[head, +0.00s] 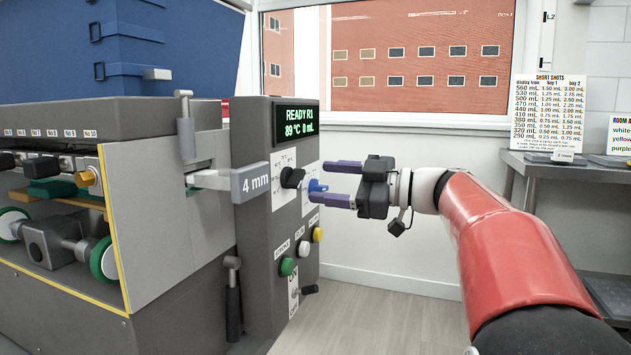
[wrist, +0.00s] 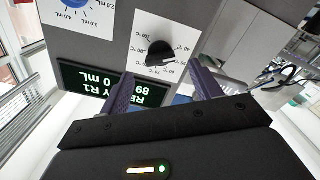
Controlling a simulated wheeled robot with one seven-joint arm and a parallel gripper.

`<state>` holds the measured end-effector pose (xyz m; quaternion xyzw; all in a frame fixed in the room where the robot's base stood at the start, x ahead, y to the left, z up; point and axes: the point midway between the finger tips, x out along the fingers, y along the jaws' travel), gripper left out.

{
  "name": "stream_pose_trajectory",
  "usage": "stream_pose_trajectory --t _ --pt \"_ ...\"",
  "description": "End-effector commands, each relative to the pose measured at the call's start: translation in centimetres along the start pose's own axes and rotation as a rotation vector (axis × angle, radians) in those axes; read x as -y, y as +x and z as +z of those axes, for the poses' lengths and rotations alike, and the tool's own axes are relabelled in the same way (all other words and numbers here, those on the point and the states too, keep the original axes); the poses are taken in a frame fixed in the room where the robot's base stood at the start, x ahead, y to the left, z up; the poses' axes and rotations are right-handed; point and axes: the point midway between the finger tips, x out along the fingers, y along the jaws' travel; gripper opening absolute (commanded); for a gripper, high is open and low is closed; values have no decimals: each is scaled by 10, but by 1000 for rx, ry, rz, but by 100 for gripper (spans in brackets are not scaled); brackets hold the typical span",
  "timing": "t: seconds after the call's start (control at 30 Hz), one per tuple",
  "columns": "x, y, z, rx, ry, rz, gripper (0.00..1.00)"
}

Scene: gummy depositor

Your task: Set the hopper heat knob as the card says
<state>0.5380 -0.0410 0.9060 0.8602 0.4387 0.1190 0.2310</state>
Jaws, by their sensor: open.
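The black heat knob (head: 292,177) is on a white dial plate on the grey control panel. In the wrist view the knob (wrist: 158,54) sits inside a scale marked in °C, its pointer towards the right of the picture. My gripper (head: 320,182) is open, its two purple fingers facing the panel. In the wrist view the fingers (wrist: 163,78) lie either side of the knob's line, with the knob beyond the tips; contact does not show. A card headed "ROOM A…" (head: 620,134) at the right edge lists white, yellow and purple; the rest is cut off.
The display (head: 296,122) reads READY R1, 89 °C, 0 mL. A blue mL knob (head: 316,186) is close by the fingers. Green, white and yellow buttons (head: 287,266) sit below. A "SHORT SHOTS" card (head: 547,115) stands on the right-hand table. The floor between is clear.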

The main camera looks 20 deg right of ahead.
Motion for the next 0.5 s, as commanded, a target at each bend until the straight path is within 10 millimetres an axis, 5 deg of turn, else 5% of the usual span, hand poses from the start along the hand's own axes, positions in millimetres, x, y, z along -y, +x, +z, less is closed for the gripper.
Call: stream_pose_trajectory --t 0.2,0.5 --pt "0 31 0 0 2 -1 64" --pt "0 40 1 3 2 1 64"
